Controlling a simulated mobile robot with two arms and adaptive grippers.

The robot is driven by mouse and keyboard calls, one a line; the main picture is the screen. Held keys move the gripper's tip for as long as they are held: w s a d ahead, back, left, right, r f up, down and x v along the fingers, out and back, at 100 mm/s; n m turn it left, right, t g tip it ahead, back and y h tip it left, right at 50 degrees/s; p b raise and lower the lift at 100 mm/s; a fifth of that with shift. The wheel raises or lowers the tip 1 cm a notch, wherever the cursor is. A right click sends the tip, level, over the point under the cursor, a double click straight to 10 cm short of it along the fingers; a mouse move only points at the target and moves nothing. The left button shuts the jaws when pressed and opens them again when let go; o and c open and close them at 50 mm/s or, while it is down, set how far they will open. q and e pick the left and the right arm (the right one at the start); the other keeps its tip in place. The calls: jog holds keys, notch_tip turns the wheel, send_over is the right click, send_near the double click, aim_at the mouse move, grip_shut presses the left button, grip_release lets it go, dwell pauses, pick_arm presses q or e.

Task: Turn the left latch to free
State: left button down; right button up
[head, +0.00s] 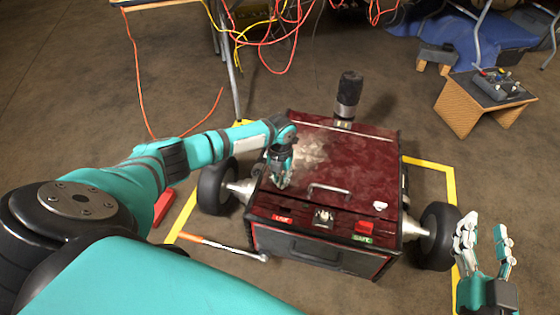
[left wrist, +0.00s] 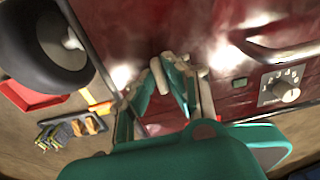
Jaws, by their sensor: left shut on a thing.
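The red wheeled box (head: 350,165) stands on the floor, its dark red lid shut. My left gripper (head: 279,184) reaches down to the lid's front left corner. In the left wrist view, the fingers of my left gripper (left wrist: 168,72) are closed together on a small pale piece (left wrist: 168,59), which appears to be the left latch. The fingers hide most of it, so its angle cannot be told. A small pale fitting (head: 380,206), perhaps the other latch, sits at the front right of the lid. My right gripper (head: 484,238) is open and empty, right of the box.
A lid handle (head: 330,188), a dial (head: 323,217), a red LIVE label (head: 282,218) and a green SAFE label (head: 362,239) are on the box. An orange-handled bar (head: 222,247) lies front left. Cables hang behind. Yellow tape (head: 435,165) borders the box.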

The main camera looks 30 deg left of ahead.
aim_at(280, 179)
pick_arm(q)
jog(key=shift+s, duration=0.1)
jog(key=c, duration=1.4)
grip_release()
jog(key=r, duration=1.2)
jog(key=shift+w, duration=0.25)
